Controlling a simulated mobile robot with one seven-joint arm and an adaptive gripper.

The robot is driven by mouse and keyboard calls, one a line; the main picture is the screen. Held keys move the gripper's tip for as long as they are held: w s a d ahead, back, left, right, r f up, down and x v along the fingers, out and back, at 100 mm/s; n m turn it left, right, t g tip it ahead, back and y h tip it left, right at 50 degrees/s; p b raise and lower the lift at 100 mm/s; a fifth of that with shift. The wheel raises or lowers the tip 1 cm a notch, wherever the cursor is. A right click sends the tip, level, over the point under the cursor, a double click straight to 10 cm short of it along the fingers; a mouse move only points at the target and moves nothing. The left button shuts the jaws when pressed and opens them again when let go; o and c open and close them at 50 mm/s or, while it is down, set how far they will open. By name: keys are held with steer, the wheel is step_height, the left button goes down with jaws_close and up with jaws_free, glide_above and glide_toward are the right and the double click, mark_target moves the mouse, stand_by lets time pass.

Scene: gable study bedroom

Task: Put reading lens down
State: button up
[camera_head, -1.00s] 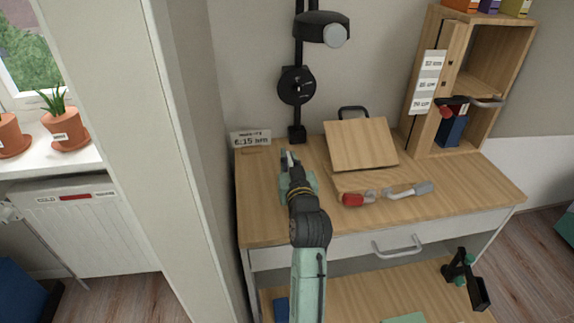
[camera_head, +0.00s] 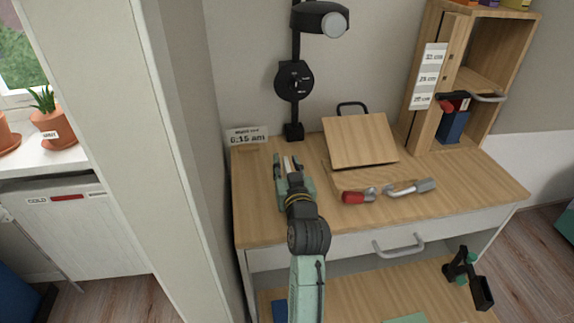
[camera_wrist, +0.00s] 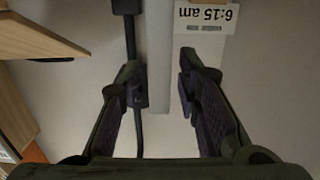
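My gripper (camera_head: 288,160) is above the back left of the wooden desk (camera_head: 260,215), pointing towards the wall. Its fingers stand apart, also in the wrist view (camera_wrist: 163,88). A pale grey upright bar (camera_wrist: 158,60) shows between them, close to the left finger, with a narrow gap to the right one. I take it for the reading lens's handle, but no glass shows. In the head view only a small whitish piece shows between the fingers. I cannot tell whether it touches the desk.
A black lamp stand (camera_head: 293,110) and a time sign (camera_head: 247,136) stand behind my gripper. A tilted wooden board (camera_head: 360,142), a red-handled tool (camera_head: 358,197) and a grey-handled tool (camera_head: 410,188) are to the right. A wooden shelf (camera_head: 428,120) stands at the back right.

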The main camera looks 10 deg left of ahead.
steer(key=shift+r, duration=0.15)
steer(key=b+v, duration=0.2)
steer(key=v, duration=0.7)
steer(key=shift+s+d, duration=0.1)
steer(key=shift+s, duration=0.15)
steer(key=p+v, duration=0.2)
steer(key=p, duration=0.4)
steer(key=shift+s+r, duration=0.1)
steer(key=shift+s, duration=0.15)
steer(key=shift+d, duration=0.1)
